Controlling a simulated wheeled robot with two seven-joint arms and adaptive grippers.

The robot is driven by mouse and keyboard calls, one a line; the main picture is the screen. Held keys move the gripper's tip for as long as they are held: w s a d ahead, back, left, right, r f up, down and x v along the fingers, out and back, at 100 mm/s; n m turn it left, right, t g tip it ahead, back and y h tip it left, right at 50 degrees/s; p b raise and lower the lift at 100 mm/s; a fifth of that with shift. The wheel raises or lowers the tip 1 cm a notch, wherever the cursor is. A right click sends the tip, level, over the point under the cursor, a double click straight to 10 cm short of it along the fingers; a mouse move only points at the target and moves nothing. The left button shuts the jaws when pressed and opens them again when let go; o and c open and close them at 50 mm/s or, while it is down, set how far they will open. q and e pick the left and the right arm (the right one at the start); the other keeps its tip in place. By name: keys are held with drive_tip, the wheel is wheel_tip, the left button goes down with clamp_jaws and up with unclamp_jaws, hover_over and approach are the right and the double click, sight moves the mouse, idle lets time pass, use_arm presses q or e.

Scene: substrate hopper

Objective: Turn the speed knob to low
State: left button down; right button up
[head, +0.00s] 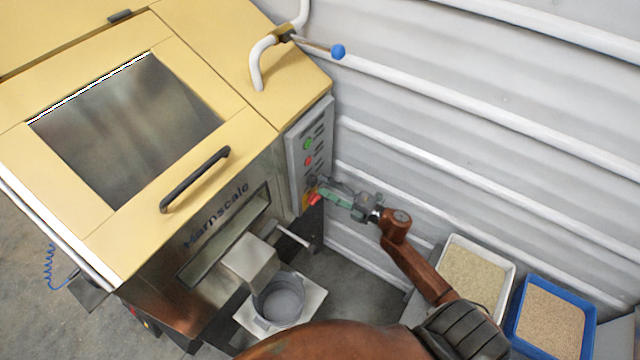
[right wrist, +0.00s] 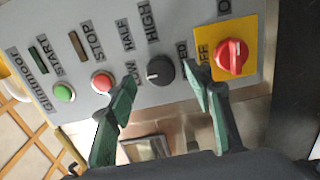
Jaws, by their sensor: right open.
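The speed knob (right wrist: 160,70) is a round black knob on the grey control panel (head: 297,145), with LOW, HALF and HIGH lettering around it. A pale mark shows on its left side in the right wrist view, toward the LOW lettering. My right gripper (right wrist: 161,79) is open, its green fingers one on each side of the knob in that view, with a gap to it; contact is not visible. In the head view my right gripper (head: 322,191) is at the lower panel and partly hides it. My left gripper is not in view.
A red rotary switch on a yellow plate (right wrist: 232,55) sits right of the knob; a red stop button (right wrist: 102,82) and a green start button (right wrist: 64,93) sit left. A white tray (head: 511,270) and a blue tray (head: 516,309) stand by the ribbed wall.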

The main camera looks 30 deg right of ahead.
drive_tip(key=v, duration=0.9)
drive_tip(key=shift+f, duration=0.1)
